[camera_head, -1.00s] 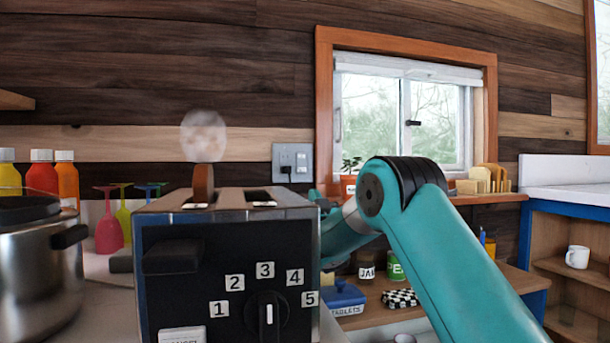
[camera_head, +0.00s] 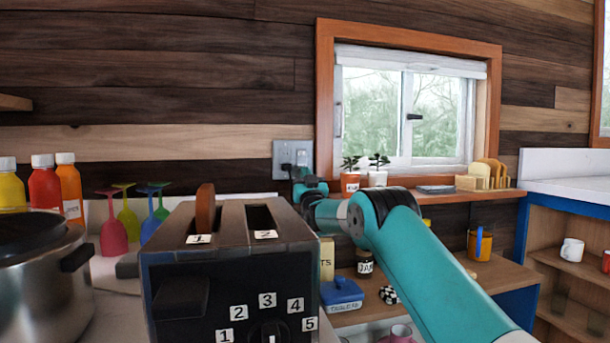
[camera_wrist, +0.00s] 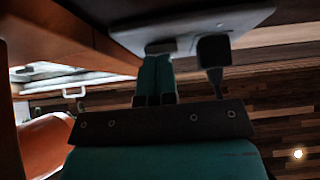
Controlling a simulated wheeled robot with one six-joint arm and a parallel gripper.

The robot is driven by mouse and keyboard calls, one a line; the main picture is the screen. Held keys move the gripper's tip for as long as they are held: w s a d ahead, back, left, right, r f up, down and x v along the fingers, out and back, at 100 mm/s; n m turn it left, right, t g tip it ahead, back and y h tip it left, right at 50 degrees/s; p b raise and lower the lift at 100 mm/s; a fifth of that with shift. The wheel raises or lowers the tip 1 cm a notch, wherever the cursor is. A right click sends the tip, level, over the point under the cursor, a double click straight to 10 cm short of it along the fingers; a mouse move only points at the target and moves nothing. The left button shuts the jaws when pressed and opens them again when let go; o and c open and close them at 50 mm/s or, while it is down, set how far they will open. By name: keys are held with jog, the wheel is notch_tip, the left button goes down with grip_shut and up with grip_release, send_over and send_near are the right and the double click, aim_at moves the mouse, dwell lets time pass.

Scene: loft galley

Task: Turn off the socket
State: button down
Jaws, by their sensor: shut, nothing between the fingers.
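The socket (camera_head: 283,151) is a grey wall plate with a black plug in its left part and pale switches on its right part, left of the window. In the wrist view the plate (camera_wrist: 130,38) is at the top, tilted, with the dark plug (camera_wrist: 212,52) hanging from it. My gripper (camera_wrist: 157,58) is shut and empty. In the head view my gripper (camera_head: 298,172) is at the plate's lower right, and the switch positions are too small to read.
A toaster (camera_head: 225,275) with a slice of bread stands in front of the socket. A steel pot (camera_head: 30,270), coloured glasses and bottles are to its left. Two potted plants (camera_head: 350,181) stand on the window sill, right of my gripper.

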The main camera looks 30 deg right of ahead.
jog(key=b+v, duration=0.9)
jog(key=v, duration=0.3)
jog(key=shift+f, duration=0.55)
jog(key=shift+w, duration=0.1)
dwell(0.4)
